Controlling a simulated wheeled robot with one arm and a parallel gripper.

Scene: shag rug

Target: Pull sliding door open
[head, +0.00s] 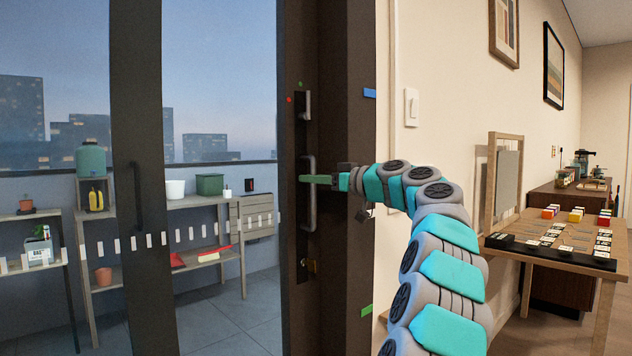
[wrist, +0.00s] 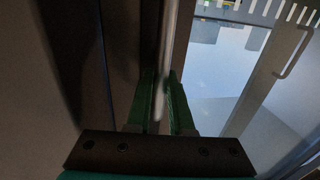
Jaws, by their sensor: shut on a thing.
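The sliding door is a dark-framed glass panel; its right upright (head: 290,230) stands against the dark jamb (head: 348,270). A grey vertical bar handle (head: 309,215) is fixed on this upright. My gripper (head: 312,180) reaches in from the right with its green fingers at the handle. In the wrist view the handle (wrist: 168,60) runs between the two green fingers of my gripper (wrist: 162,105), which are shut on it. The head view shows no clear gap between the door upright and the jamb. Part of the handle is hidden by the fingers.
A second dark upright (head: 138,270) with a handle stands left. Beyond the glass are shelves (head: 190,201) with pots and a railing. At right are a light switch (head: 411,107), a folding wooden table (head: 540,250) with small blocks, and a brown cabinet (head: 570,195).

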